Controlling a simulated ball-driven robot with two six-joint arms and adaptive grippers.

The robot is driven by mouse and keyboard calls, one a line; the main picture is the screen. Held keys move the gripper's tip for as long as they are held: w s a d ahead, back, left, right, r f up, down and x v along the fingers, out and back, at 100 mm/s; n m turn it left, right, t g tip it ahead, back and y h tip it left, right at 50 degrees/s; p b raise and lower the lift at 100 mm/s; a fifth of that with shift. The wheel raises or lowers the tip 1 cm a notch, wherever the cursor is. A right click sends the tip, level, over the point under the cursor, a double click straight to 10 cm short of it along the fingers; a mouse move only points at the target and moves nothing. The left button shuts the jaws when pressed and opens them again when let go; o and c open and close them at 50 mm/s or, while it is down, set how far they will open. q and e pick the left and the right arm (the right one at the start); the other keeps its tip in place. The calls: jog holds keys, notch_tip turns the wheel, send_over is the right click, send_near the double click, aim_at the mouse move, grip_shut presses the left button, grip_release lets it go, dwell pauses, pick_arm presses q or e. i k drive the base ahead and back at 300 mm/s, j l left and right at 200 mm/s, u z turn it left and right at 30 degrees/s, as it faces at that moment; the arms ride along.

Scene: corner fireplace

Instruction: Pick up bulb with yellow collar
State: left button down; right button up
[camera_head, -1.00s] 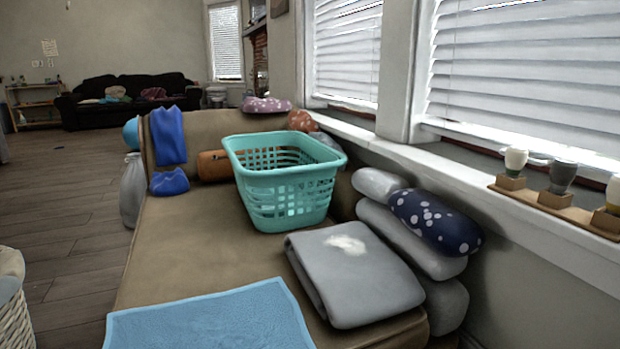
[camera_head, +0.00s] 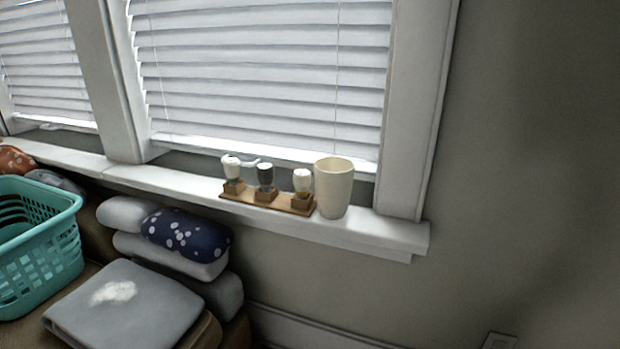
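Three bulbs stand upright in small wooden blocks on a wooden strip (camera_head: 283,205) on the window sill. The right bulb (camera_head: 302,180) is white, and its collar looks yellowish just above its block. The left bulb (camera_head: 231,167) is white with a darker, greenish collar. The collars are small and hard to make out. Neither of my grippers is in view.
A cream cup (camera_head: 334,188) stands on the window sill (camera_head: 385,228) close to the right bulb. Blinds (camera_head: 260,75) hang behind. Below left are stacked cushions (camera_head: 187,236), a folded grey blanket (camera_head: 125,310) and a teal basket (camera_head: 40,265). The sill's right end is clear.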

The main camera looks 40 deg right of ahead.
aim_at(301, 177)
jog(key=z, duration=1.2)
